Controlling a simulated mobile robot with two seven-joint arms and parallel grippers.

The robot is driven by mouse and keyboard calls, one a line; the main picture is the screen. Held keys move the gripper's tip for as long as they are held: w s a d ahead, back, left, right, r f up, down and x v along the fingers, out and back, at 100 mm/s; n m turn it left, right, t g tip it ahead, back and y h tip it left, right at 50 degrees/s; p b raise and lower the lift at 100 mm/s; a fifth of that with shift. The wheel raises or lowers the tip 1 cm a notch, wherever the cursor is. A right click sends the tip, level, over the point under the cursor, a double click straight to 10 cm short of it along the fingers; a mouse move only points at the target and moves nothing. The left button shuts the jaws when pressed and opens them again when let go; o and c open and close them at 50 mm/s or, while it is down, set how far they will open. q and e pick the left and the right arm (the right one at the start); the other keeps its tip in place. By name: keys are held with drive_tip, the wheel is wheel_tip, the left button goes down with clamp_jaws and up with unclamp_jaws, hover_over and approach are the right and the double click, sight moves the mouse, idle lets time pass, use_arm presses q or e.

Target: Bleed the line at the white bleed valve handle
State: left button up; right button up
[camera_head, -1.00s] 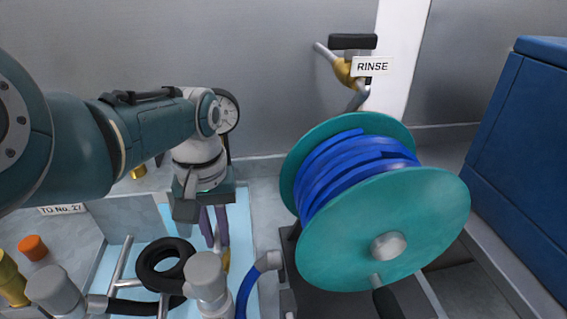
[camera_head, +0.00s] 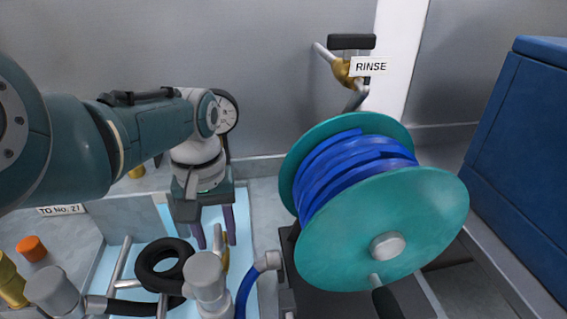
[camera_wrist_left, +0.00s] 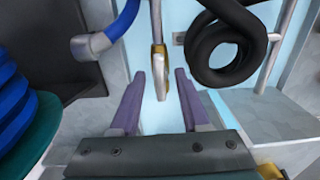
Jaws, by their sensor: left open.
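The white bleed valve handle (camera_wrist_left: 161,85) shows in the left wrist view as a narrow pale lever with brass-coloured parts. In the head view, the pale handle (camera_head: 218,240) and its brass part stand just below my left gripper. My left gripper (camera_head: 216,243) is open, its two purple fingers pointing down and spread apart. In the left wrist view, the handle's end lies between the fingertips (camera_wrist_left: 160,74), with a gap on each side. I cannot tell exactly how deep it sits between them. My right gripper is not in view.
A teal reel (camera_head: 430,215) with blue hose stands to the right. A coiled black hose (camera_head: 165,265) and grey-capped fittings (camera_head: 205,272) lie in front. A blue hose (camera_head: 245,290) bends beside the handle. A RINSE sign (camera_head: 370,66) hangs at the back.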

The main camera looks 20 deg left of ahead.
sight(217, 238)
use_arm(q)
wheel_tip(217, 238, up, 10)
drive_tip(key=p, duration=0.5)
idle(0.3)
